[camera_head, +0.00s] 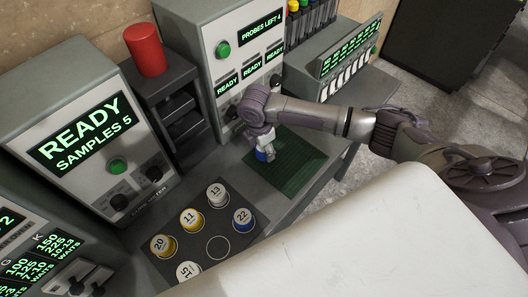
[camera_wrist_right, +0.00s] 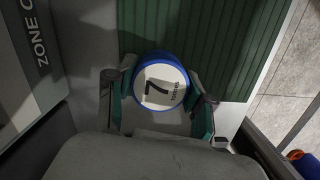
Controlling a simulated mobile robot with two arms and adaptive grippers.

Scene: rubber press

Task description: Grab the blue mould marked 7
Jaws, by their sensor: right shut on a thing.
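The blue mould marked 7 (camera_wrist_right: 160,86) has a white top with a black 7 and a blue rim. It sits between the two fingers of my right gripper (camera_wrist_right: 160,105) in the right wrist view, and the gripper is shut on it. In the head view my right gripper (camera_head: 263,145) reaches down at the left edge of the green ribbed mat (camera_head: 300,163), with a bit of the blue mould (camera_head: 262,155) showing below it. I cannot tell whether the mould touches the surface. My left gripper is not in view.
A dark tray (camera_head: 243,248) holds several moulds, marked 20, 11, 13, 22 and 15, and one empty ring (camera_head: 218,248). Machines with READY screens (camera_head: 85,130) stand behind. A red cylinder (camera_head: 145,50) stands on a dark rack. My white body covers the lower right.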

